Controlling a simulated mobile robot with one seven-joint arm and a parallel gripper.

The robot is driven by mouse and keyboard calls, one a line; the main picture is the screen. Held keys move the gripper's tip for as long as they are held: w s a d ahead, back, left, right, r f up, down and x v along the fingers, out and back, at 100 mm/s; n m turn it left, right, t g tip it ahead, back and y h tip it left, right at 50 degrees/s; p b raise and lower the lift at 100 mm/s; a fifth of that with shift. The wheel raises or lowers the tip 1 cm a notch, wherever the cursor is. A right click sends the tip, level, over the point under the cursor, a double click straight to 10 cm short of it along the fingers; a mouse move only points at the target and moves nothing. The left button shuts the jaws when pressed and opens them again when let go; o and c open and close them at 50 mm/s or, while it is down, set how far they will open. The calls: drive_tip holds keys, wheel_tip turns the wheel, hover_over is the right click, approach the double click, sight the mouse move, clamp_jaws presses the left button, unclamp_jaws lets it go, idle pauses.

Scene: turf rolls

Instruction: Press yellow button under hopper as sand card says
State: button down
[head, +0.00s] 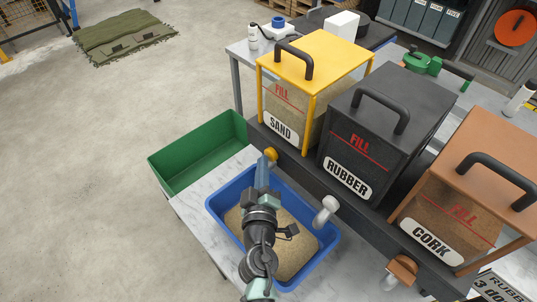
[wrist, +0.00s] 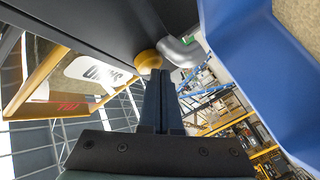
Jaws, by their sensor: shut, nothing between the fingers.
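The sand hopper (head: 289,101) has a yellow frame and lid and a white SAND label. Below it is the yellow button (head: 271,154), a small round knob; it also shows in the wrist view (wrist: 148,60), beside a grey spout (wrist: 181,51). My gripper (head: 263,163) is shut and empty, with its fingertips (wrist: 160,72) pointing at the button and very close to it. I cannot tell whether they touch. A blue tub (head: 215,203) holding sand-coloured grains is under my arm. I see no sand card.
The black rubber hopper (head: 385,120) and the brown cork hopper (head: 465,200) stand to the right, with a spout (head: 326,209) below the rubber one. A partly cut-off card (head: 495,287) reads RUBBER. A green crate (head: 195,150) is left of the bench.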

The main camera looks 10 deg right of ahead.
drive_tip(key=shift+w+d, duration=0.25)
drive_tip(key=shift+d, duration=0.2)
idle(0.8)
drive_tip(key=shift+s+a+b, duration=0.3)
drive_tip(key=shift+s+a, duration=0.3)
drive_tip(key=shift+a, duration=0.25)
drive_tip(key=s+a+b, duration=0.1)
drive_tip(key=a, duration=0.1)
drive_tip(key=s+a+b, duration=0.1)
drive_tip(key=s+a, duration=0.1)
idle(0.4)
drive_tip(key=shift+w+r, duration=0.1)
